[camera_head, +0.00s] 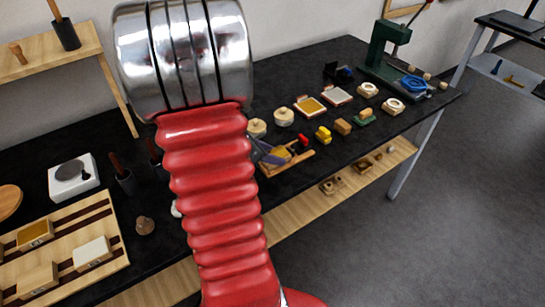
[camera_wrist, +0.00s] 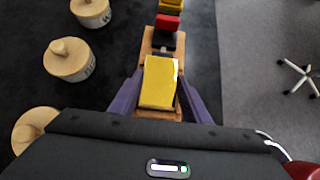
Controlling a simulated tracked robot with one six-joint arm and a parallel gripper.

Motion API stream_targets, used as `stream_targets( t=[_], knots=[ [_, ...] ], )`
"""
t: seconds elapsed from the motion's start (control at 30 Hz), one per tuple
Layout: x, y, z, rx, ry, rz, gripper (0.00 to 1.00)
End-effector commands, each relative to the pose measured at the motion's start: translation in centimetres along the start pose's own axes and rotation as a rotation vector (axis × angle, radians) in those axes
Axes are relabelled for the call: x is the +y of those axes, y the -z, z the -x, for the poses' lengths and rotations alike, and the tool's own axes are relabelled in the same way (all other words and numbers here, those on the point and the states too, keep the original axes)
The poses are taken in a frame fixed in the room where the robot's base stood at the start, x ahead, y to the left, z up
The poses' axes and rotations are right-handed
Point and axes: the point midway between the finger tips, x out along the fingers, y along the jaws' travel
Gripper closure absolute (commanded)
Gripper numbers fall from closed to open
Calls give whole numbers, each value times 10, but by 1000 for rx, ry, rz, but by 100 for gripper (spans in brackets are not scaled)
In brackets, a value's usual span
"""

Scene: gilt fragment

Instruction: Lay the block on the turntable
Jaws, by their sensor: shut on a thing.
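In the wrist view, the purple fingers of my gripper (camera_wrist: 160,78) are shut on a yellow-topped block (camera_wrist: 158,88). A wooden tray (camera_wrist: 148,47) lies directly below it; I cannot tell whether the block is clear of it. In the head view, my gripper (camera_head: 262,151) and the yellow block (camera_head: 279,154) show beside my red arm, partly hidden by it. A white box with a grey round plate (camera_head: 72,173) and a round wooden disc (camera_head: 8,200), cut by the frame edge, are at the left. I cannot tell for sure which is the turntable.
Pale round lidded pots (camera_wrist: 68,60) stand left of my gripper. Red and yellow pieces (camera_head: 323,134) lie just beyond the tray. A slatted wooden rack (camera_head: 105,213) with several blocks is at the left. A green press (camera_head: 385,45) stands at the far right end. Dark handled tools stand near the white box.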

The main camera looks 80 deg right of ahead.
Motion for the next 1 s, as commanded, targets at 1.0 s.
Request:
stream_targets(
  t=[1.0],
  knots=[
    [0,-70,71,0,0,0,83]
  ],
)
